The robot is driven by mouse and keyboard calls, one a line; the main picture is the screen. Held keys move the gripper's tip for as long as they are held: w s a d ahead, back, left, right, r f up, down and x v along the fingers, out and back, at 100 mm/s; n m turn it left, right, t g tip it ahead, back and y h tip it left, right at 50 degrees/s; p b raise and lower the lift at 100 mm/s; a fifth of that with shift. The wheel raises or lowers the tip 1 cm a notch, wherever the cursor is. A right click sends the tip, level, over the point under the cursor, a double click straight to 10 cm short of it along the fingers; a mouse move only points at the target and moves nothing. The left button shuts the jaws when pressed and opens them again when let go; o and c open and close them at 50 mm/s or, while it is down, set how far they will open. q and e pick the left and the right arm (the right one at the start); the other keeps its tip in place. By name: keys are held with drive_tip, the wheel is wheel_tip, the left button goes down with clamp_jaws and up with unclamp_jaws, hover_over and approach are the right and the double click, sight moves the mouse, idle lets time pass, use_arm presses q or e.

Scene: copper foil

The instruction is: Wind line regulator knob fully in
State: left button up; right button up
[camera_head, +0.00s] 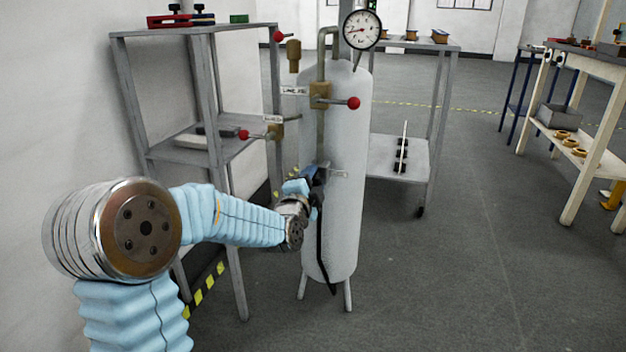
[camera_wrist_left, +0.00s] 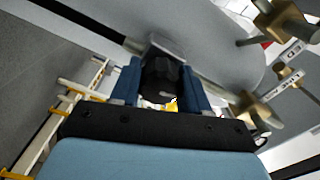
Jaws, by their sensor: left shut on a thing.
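A white upright tank (camera_head: 338,235) on legs stands in the middle of the head view. My left gripper (camera_head: 316,180) is at the tank's front left side, below the valves with red balls. In the left wrist view the two blue fingers (camera_wrist_left: 158,88) are on either side of a black knob (camera_wrist_left: 161,72), shut on it. The knob is mostly hidden by the gripper in the head view. My right gripper is not in view.
Brass valves with red ball handles (camera_head: 353,103) and a round pressure gauge (camera_head: 361,30) sit above the gripper. A grey shelf rack (camera_head: 180,150) stands close on the left; a trolley (camera_head: 410,180) is behind the tank.

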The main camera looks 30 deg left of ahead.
use_arm(q)
drive_tip(key=shift+s+f+m, duration=0.1)
drive_tip(key=shift+f+m, duration=0.1)
drive_tip(key=shift+m, duration=0.6)
drive_tip(key=o, duration=0.9)
drive_tip(key=shift+a, duration=0.1)
drive_tip(key=shift+o, duration=0.6)
drive_tip(key=shift+r, duration=0.15)
drive_tip(key=v, duration=1.3)
drive_tip(key=shift+s+d, duration=0.2)
drive_tip(key=shift+s, duration=0.15)
